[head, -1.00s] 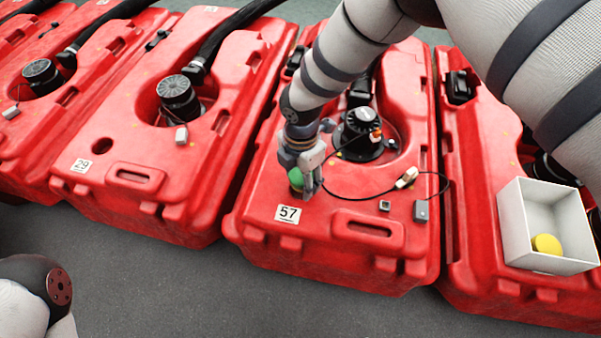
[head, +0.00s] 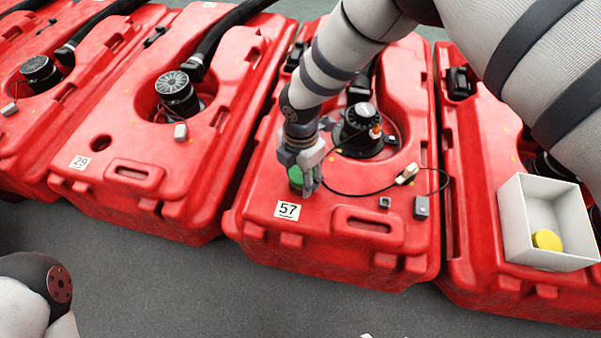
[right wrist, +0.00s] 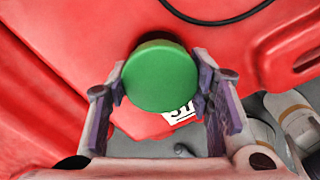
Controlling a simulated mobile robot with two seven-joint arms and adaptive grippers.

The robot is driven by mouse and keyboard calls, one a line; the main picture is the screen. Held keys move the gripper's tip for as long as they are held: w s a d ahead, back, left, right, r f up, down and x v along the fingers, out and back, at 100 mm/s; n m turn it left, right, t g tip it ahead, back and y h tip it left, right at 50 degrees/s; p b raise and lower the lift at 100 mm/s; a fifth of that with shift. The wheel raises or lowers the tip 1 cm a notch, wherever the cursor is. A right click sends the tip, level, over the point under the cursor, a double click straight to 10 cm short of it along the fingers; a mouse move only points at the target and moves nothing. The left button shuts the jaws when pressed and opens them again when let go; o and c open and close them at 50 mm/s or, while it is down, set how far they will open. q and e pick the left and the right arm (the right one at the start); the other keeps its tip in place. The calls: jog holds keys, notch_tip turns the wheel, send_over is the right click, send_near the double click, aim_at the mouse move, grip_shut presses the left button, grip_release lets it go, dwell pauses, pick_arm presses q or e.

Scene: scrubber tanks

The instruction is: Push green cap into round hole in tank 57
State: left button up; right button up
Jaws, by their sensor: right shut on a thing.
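Tank 57 (head: 330,225) is the red tank in the middle of the head view, with its number label (head: 288,210) at the near left. My right gripper (head: 308,185) is shut on the green cap (head: 295,175) just behind the label, low over the tank top. In the right wrist view the green cap (right wrist: 160,76) sits between the two fingers (right wrist: 160,92), its round face towards the camera. A dark edge shows behind the cap's top; the round hole is otherwise hidden. I cannot tell whether the cap touches the hole. My left gripper is not clearly seen.
A thin black cable (head: 350,194) with small connectors lies on tank 57, near a black round unit (head: 362,130). A white box (head: 520,225) with a yellow cap (head: 547,240) stands on the tank at right. Tank 29 (head: 130,205) with an open round hole (head: 101,144) is at left.

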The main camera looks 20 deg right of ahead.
jog(key=shift+f, duration=0.4)
jog(key=shift+f+b, duration=0.3)
jog(key=shift+f, duration=0.1)
